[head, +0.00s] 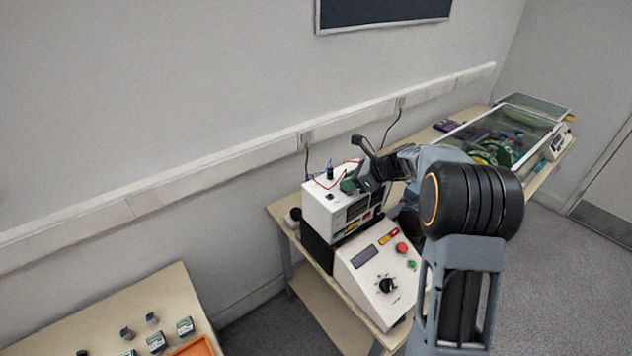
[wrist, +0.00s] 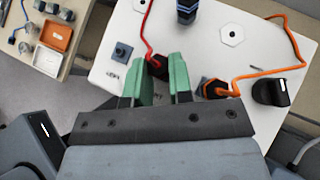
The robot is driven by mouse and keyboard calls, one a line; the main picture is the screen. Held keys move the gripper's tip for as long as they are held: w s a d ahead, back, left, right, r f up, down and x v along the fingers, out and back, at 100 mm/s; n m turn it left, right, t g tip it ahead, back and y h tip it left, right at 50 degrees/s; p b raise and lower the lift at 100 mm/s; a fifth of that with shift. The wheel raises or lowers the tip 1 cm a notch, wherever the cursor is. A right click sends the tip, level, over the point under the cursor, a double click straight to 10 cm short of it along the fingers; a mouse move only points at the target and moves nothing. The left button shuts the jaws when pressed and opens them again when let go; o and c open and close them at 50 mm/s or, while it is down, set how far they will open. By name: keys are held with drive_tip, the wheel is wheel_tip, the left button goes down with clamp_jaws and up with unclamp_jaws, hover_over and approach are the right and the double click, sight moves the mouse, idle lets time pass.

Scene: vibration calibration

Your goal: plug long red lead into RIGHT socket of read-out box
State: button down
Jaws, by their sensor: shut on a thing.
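My gripper (wrist: 164,80) has green fingertips and is shut on the dark plug (wrist: 157,67) of a red lead (wrist: 149,28). The lead runs from the plug to the top edge of the wrist view. The white box (head: 322,207), which appears to be the read-out box, stands on the bench. My gripper (head: 349,185) is over its top. The white top (wrist: 200,52) fills much of the wrist view. A small blue square socket (wrist: 122,52) shows left of the fingers. The plug's lower end is hidden, so I cannot tell whether it is seated.
An orange lead (wrist: 270,72) curves to a dark plug (wrist: 212,88) right of the fingers, near a black knob (wrist: 270,92). A dark-blue post (wrist: 187,12) stands beyond. A sloped control box (head: 372,262) is in front. Another table (head: 90,330) is at lower left.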

drive_tip(key=shift+f, duration=0.1)
drive_tip(key=shift+s+a+m+t+h+b, duration=0.1)
drive_tip(key=shift+m+t+h+b, duration=0.25)
drive_tip(key=shift+m+t+h, duration=0.5)
drive_tip(key=shift+s+a+m+t+h+b, duration=0.1)
drive_tip(key=shift+m+t+h+b, duration=0.35)
drive_tip(key=shift+m, duration=0.7)
drive_tip(key=m+t, duration=0.1)
drive_tip(key=m+h, duration=0.1)
drive_tip(key=shift+s+a+m+t+h, duration=0.1)
drive_tip(key=shift+a+m+t+h, duration=0.05)
drive_tip(key=shift+m+t+h, duration=0.55)
drive_tip(key=shift+m+h, duration=0.1)
drive_tip(key=shift+m, duration=0.2)
drive_tip(key=shift+a+m+t+h+p, duration=0.2)
drive_tip(key=shift+m+h+p, duration=0.1)
drive_tip(key=shift+m+h, duration=0.6)
drive_tip(key=shift+a+m+t+h+p, duration=0.1)
drive_tip(key=shift+m+t+h+p, duration=0.15)
drive_tip(key=shift+m+h, duration=0.6)
drive_tip(key=shift+d+m, duration=0.1)
drive_tip(key=shift+m, duration=0.15)
